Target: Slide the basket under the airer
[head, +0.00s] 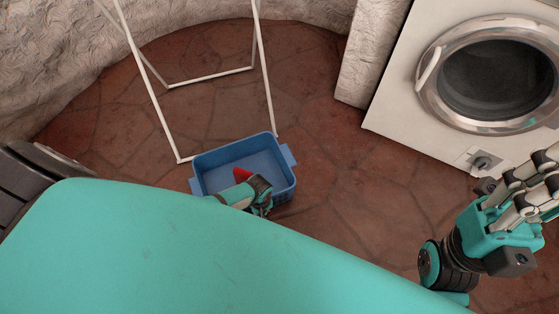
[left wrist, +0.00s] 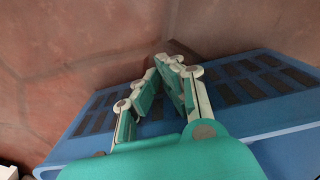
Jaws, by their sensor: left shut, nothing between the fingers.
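The blue basket (head: 283,186) stands on the floor at the near side of the airer (head: 154,98). Its far rim lies along the airer's near bottom edge in the head view, and most of it is outside the frame. Something red (head: 242,174) shows inside it. My left gripper (head: 262,196) is at the basket's near side, shut and empty. In the left wrist view its fingertips (left wrist: 168,62) meet in front of the basket's slotted wall (left wrist: 240,88); I cannot tell whether they touch it. My right gripper (head: 535,185) is at the right edge, fingers apart, tips partly cut off.
A white washing machine (head: 405,110) with a round door stands at the right, beside a rough wall edge (head: 368,55). A grey slatted thing (head: 25,185) is at the left. The tiled floor (head: 215,105) between the airer's legs is clear.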

